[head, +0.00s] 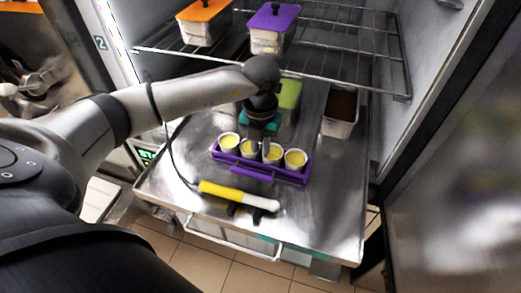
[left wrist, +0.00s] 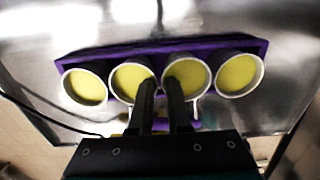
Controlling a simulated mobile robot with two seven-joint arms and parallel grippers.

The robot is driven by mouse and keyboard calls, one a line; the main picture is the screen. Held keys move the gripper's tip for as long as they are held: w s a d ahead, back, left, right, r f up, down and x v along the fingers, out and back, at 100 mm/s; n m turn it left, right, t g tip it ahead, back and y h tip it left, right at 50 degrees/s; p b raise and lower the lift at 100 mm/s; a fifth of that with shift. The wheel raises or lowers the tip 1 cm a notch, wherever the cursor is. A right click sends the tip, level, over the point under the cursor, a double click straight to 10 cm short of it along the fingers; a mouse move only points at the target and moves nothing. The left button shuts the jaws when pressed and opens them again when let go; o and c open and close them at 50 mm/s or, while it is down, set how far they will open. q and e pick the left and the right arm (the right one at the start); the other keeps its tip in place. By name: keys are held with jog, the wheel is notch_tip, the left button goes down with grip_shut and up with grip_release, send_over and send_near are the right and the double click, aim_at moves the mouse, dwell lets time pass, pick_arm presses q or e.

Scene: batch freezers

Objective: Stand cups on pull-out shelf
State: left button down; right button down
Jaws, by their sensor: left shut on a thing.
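A purple cup carrier (head: 291,178) holds several white cups with yellow contents in one row, among them the rightmost cup (head: 295,160). It is over the metal pull-out shelf (head: 330,215); I cannot tell whether it touches the shelf. My left gripper (head: 259,149) reaches down at the middle of the row. In the left wrist view, the carrier (left wrist: 225,43) lies across the picture, and my left gripper (left wrist: 160,88) is shut between the two middle cups, apparently on the carrier's middle part. The gripped part is hidden by the fingers. My right gripper is not in view.
A yellow-and-white stick (head: 240,195) with a cable lies near the shelf's front. A green box (head: 289,94) and a tub with dark contents (head: 341,108) stand at the back. A wire rack (head: 345,55) above holds an orange-lidded tub (head: 205,25) and a purple-lidded tub (head: 270,35).

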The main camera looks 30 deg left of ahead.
aim_at(260, 150)
pick_arm(q)
jog(key=c, duration=0.9)
grip_release()
jog(key=shift+o, duration=0.2)
notch_tip(260, 150, up, 12)
jog(key=shift+d, duration=0.1)
